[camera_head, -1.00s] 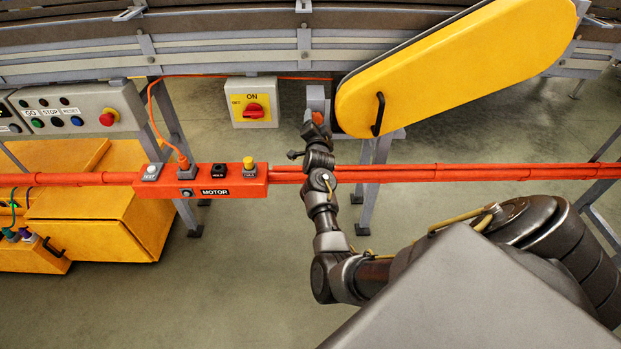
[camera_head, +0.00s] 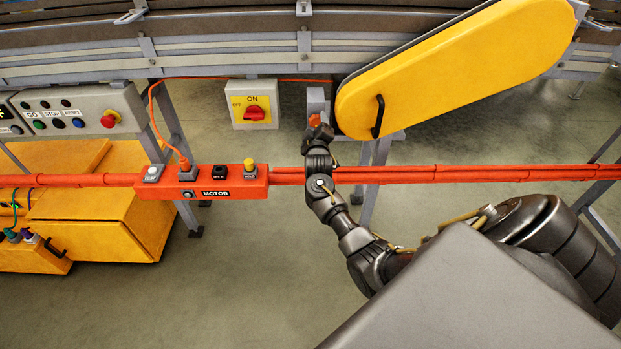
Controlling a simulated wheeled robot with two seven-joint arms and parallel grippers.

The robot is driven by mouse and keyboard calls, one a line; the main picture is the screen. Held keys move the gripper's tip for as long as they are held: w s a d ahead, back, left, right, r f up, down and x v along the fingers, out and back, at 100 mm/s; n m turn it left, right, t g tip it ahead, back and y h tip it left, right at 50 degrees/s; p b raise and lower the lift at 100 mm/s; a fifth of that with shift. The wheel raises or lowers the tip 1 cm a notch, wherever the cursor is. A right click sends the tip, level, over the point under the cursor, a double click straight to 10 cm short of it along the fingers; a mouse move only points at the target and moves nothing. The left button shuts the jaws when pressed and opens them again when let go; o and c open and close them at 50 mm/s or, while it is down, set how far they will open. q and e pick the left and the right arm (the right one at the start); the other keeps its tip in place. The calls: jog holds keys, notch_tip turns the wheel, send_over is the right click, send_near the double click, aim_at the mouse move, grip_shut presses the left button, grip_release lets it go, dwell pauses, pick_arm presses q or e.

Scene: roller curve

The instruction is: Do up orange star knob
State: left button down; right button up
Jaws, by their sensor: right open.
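The orange star knob (camera_head: 315,120) shows as a small orange piece on the grey bracket left of the yellow guard's lower end. My right gripper (camera_head: 317,131) is at the knob, just below it in the camera_head view, and covers part of it. The gripper is open. Whether its fingers touch the knob or stand around it I cannot tell. My left gripper is not in view.
A yellow guard (camera_head: 450,70) with a black handle is close on the right. A red rail (camera_head: 480,173) and MOTOR box (camera_head: 213,182) run beneath the arm. An ON/OFF switch (camera_head: 254,112) hangs to the left. The conveyor (camera_head: 220,45) crosses above.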

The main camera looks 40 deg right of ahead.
jog(key=v, duration=1)
jog(key=s+a+f+g+y, duration=0.1)
jog(key=s+a+f+y, duration=0.1)
jog(key=f, duration=0.7)
jog(key=s+a+f+n+g+y, duration=0.1)
jog(key=s+a+f+y, duration=0.1)
jog(key=f, duration=0.7)
jog(key=s+a+f+g+y, duration=0.1)
jog(key=s+a+f, duration=0.2)
jog(key=f, duration=0.6)
jog(key=shift+a+f+n+y+p, duration=0.15)
jog(key=shift+a+n+y+p, duration=0.2)
jog(key=shift+a, duration=0.2)
jog(key=shift+s, duration=0.1)
